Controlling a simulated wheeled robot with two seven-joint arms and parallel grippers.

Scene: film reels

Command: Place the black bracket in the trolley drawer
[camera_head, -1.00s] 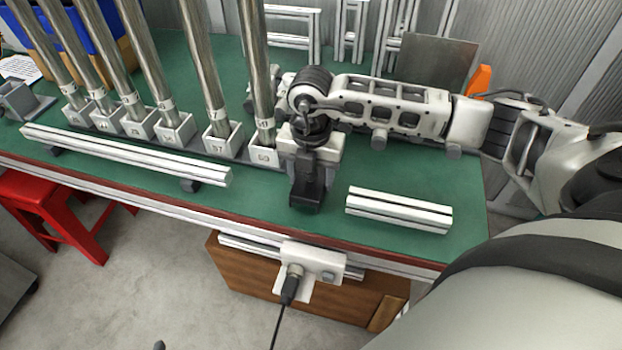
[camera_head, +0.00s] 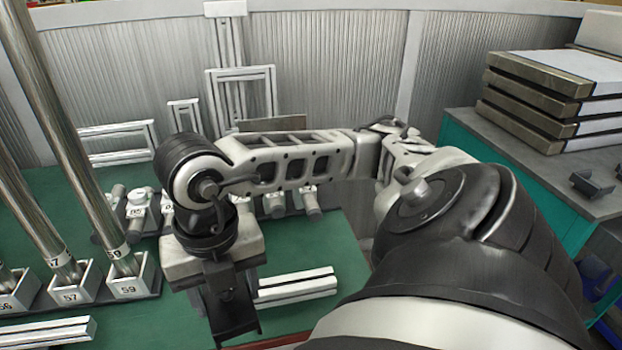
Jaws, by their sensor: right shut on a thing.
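My right gripper (camera_head: 212,282) is in the lower left middle of the head view, pointing down over the green bench. It is shut on a black bracket (camera_head: 234,318), which hangs below the jaws; the jaws partly hide it. A similar black bracket (camera_head: 593,184) lies on the grey top of a teal unit (camera_head: 522,185) at the right. I cannot tell whether this unit is the trolley, and no drawer shows clearly. My left gripper is not in view.
Steel rods stand in numbered white blocks (camera_head: 130,283) at the left. A short white profile (camera_head: 295,287) lies right beside the gripper. Stacked slabs (camera_head: 545,100) sit on the teal unit. White frames (camera_head: 240,100) stand at the back. A green bench area (camera_head: 345,245) is clear.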

